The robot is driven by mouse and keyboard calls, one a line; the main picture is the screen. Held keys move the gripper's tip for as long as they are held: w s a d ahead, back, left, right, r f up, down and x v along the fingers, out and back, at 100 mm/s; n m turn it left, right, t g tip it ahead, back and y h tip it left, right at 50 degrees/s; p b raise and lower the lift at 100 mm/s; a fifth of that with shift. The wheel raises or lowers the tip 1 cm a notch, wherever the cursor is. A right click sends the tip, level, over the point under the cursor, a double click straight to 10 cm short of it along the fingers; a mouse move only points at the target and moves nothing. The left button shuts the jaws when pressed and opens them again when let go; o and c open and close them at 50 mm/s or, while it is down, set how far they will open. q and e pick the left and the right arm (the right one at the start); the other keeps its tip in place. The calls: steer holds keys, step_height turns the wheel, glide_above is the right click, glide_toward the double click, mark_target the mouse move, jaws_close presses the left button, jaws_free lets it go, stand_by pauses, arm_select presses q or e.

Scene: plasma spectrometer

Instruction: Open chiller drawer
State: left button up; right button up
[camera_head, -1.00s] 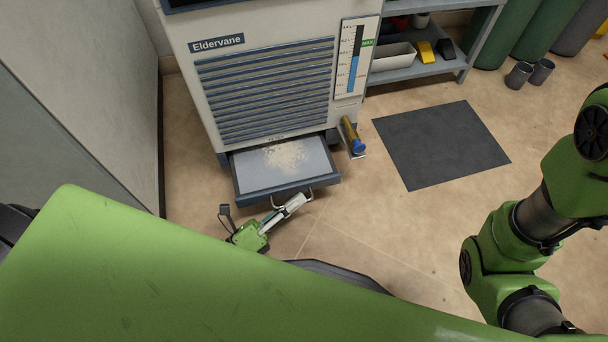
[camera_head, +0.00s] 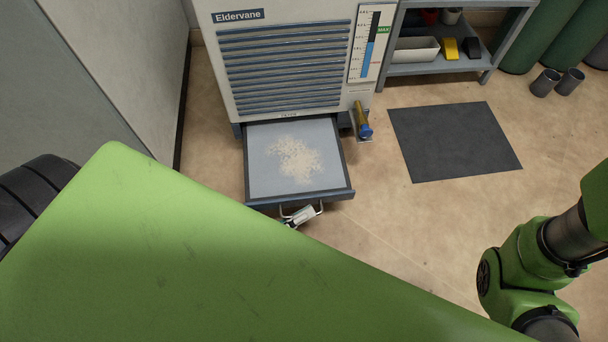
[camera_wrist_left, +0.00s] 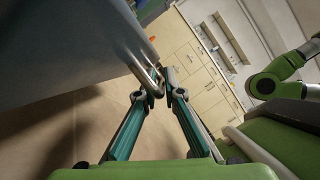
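The chiller drawer (camera_head: 262,180) is pulled well out from the bottom of the white Eldervane chiller (camera_head: 216,72). It is a shallow tray with a blue-grey front and pale grains on its floor. Its metal handle (camera_head: 286,214) is on the front, and shows in the left wrist view (camera_wrist_left: 153,77) at my fingertips. My left gripper (camera_head: 305,213) is at this handle; in the left wrist view its two green fingers (camera_wrist_left: 164,88) are closed about the handle bar. My green arm hides most of this gripper in the head view. My right gripper is out of view.
A blue-and-brass valve (camera_head: 361,122) stands beside the drawer's right side. A dark mat (camera_head: 455,140) lies on the floor to the right. A grey shelf (camera_head: 430,67) stands behind it. A grey wall panel (camera_head: 130,70) bounds the left. Floor in front of the mat is clear.

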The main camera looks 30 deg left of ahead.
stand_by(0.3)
arm_select(q)
steer(key=v, duration=1.2)
